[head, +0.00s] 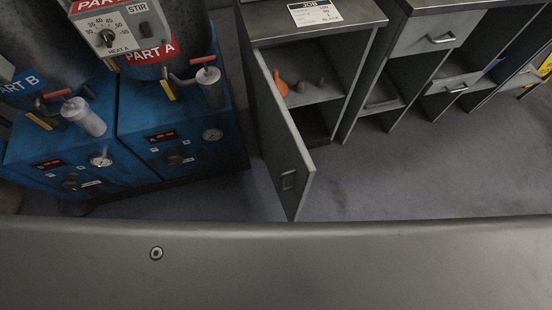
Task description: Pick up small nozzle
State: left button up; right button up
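A grey cabinet (262,31) stands at top centre with its door (286,145) swung open toward me. On its shelf (318,97) stand an orange nozzle-like piece (281,86) at the left and two small dark pieces, one in the middle (299,87) and one at the right (320,83). The dark pieces are smaller than the orange one. They are too small in view to tell for sure which is the small nozzle. Neither of my grippers is in view.
Blue machines (135,150) with tanks, gauges and red-handled valves stand at the left. More grey cabinets with drawers (435,38) and open shelves run to the right. The open door juts into the floor space. The floor (400,170) right of it is clear.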

aim_at(321, 83)
jog(key=k, duration=1.3)
jog(key=z, duration=0.8)
jog(key=i, duration=0.7)
jog(key=z, duration=1.15)
jog(key=i, duration=1.8)
jog(key=u, duration=1.15)
jog(key=i, duration=0.65)
jog(key=u, duration=0.65)
